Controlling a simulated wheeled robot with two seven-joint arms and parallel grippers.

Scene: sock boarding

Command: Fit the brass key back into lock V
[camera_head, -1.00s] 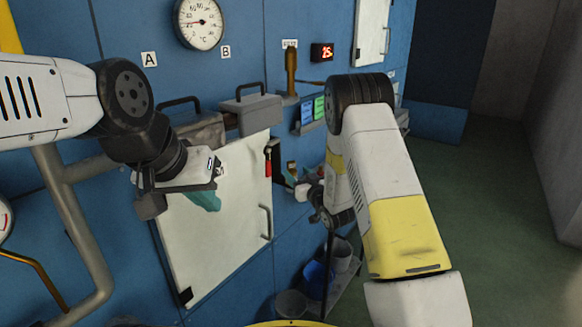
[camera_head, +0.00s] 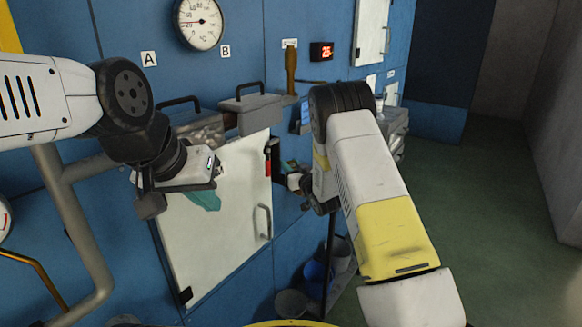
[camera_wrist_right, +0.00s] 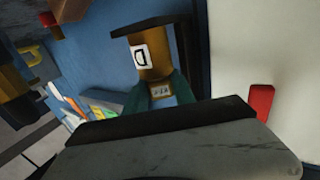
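My left gripper (camera_head: 205,190), with teal fingers pointing down, is in front of the white door panel, and its finger gap is not clear. My right gripper (camera_head: 295,180) is by the blue wall, right of that panel, mostly hidden by my forearm. In the right wrist view, teal fingers (camera_wrist_right: 160,103) lie either side of a brass-brown cylinder (camera_wrist_right: 150,58) with a white label that reads like D and a small plate. I cannot tell whether they press on it. I cannot pick out the brass key or a lock marked V for certain.
The white door panel (camera_head: 225,225) has a handle and a red piece (camera_head: 268,160) on its right edge. Grey lidded boxes (camera_head: 252,108) sit above it. Buckets (camera_head: 318,275) stand below right. The green floor at right is open.

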